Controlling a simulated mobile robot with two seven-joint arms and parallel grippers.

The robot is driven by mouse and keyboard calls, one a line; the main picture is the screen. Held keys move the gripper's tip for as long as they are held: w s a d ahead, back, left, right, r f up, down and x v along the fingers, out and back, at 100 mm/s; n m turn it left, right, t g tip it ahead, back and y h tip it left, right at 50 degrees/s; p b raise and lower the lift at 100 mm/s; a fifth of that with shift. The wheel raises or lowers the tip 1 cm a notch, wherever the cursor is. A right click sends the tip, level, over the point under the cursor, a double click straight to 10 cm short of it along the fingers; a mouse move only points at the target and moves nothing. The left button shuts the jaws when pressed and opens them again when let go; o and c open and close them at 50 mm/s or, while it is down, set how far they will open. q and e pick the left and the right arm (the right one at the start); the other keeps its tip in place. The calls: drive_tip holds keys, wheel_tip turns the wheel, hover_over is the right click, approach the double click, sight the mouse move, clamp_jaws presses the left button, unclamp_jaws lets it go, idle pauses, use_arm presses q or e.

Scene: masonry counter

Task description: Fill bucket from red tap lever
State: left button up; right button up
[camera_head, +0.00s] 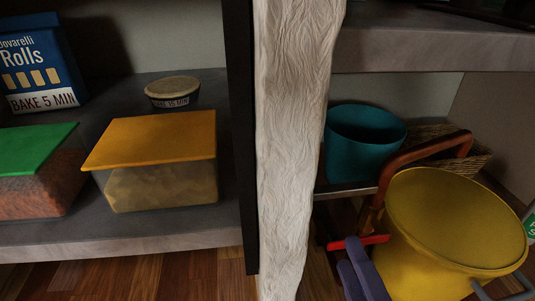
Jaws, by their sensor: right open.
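A yellow bucket (452,222) stands at the lower right, its round mouth facing me; a grey handle piece (500,292) shows at its lower edge. The inside looks plain yellow; I cannot tell whether it holds water. A copper-brown tap pipe (420,150) arches up behind the bucket's left side, its end near the far rim. The red tap lever (358,243) sticks out left of the bucket. The bluish-purple fingers of my right gripper (356,264) are open just below the lever; I cannot tell whether they touch it. My left gripper is not in view.
A rough whitish post (288,140) stands left of the tap. A teal pot (362,145) and a woven basket (477,158) sit behind the bucket. A grey shelf (430,50) overhangs them. The left shelf holds an orange-lidded box (155,140), a green-lidded box (38,150) and a blue package (35,65).

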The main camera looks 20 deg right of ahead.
drive_tip(key=b+x, duration=0.1)
drive_tip(key=x, duration=0.5)
drive_tip(key=shift+w+b, duration=0.25)
drive_tip(key=shift+b, duration=0.1)
drive_tip(key=shift+w+r, duration=0.1)
drive_tip(key=shift+w, duration=0.1)
drive_tip(key=c, duration=0.6)
clamp_jaws()
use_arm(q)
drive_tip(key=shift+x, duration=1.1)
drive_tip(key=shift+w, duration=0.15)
